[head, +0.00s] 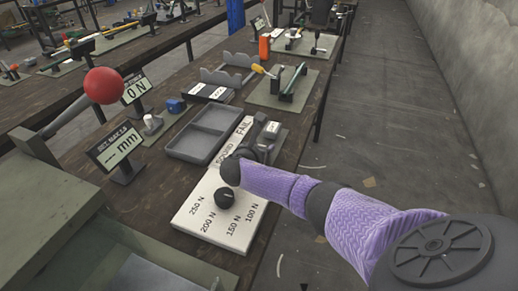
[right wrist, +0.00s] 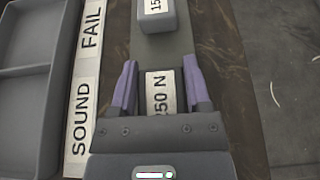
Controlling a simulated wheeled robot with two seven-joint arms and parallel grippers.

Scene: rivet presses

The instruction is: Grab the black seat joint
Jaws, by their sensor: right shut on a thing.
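My right gripper (right wrist: 159,78) is shut on a small block (right wrist: 160,95) with a white label that seems to read 250 N, its first digit partly hidden. The block lies between the two purple fingers, over a grey-green strip. In the head view my right wrist hides most of this spot, beside the white board. A round black piece (head: 225,197) stands apart on that board, among the force labels. I cannot tell from the frames which piece is the black seat joint. My left gripper is not in view.
A second labelled block (right wrist: 156,14) stands just beyond my fingers. The white board (head: 196,232) and a grey two-part tray (head: 185,150) lie beside them. A red-ball lever (head: 104,85) and a display (head: 117,147) stand at the left. The bench's right edge is close.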

